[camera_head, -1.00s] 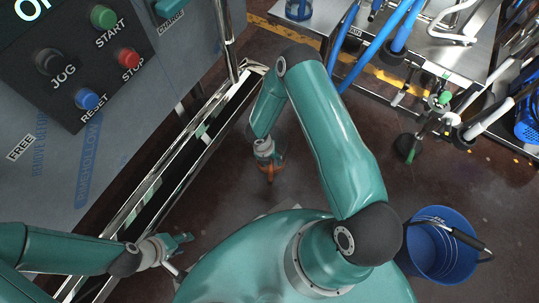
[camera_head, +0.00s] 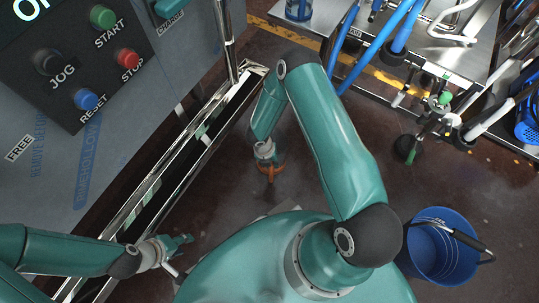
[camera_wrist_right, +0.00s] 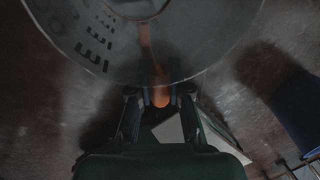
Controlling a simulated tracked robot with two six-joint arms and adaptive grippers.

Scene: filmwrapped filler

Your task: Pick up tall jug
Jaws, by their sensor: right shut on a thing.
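A clear jug (camera_wrist_right: 85,30) with dark printed scale marks fills the top of the right wrist view, with an orange handle (camera_wrist_right: 159,88). My right gripper (camera_wrist_right: 160,97) is shut on this handle, one finger on each side. In the head view, my right gripper (camera_head: 268,166) points down beside the machine, with the orange part (camera_head: 271,172) at its tip; the clear body is hard to make out there. My left gripper (camera_head: 185,256) is open and empty at the lower left. Whether the jug touches the floor cannot be told.
The machine's control panel (camera_head: 75,60) and shiny metal rail (camera_head: 190,150) stand on the left. A blue bucket (camera_head: 437,252) stands at the lower right. A steel table (camera_head: 440,55) with blue-handled tools is at the upper right. Dark floor lies open between.

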